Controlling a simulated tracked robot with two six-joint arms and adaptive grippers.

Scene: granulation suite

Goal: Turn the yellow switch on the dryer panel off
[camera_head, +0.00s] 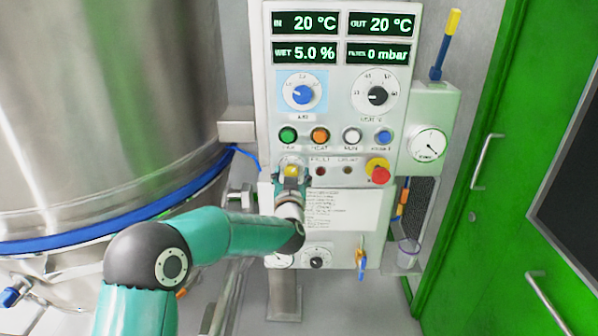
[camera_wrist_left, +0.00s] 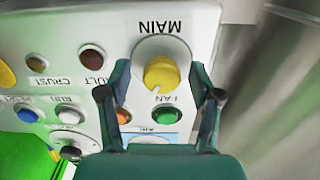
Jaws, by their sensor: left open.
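The dryer panel (camera_head: 340,120) is a white upright box with displays, dials and buttons. Its yellow switch (camera_head: 291,170) sits at the left below the green button, partly hidden by my left gripper (camera_head: 291,183). In the left wrist view the yellow switch (camera_wrist_left: 161,75) is a round knob with a white pointer line on a pale round base, beside the label MAIN. My left gripper (camera_wrist_left: 160,98) is open, its two fingers on either side of the knob with gaps visible. My right gripper is not in view.
A red emergency button on yellow (camera_head: 379,172) and several coloured buttons sit near the switch. A large steel vessel (camera_head: 100,100) stands at left. A gauge (camera_head: 428,145) and green door (camera_head: 490,200) are at right.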

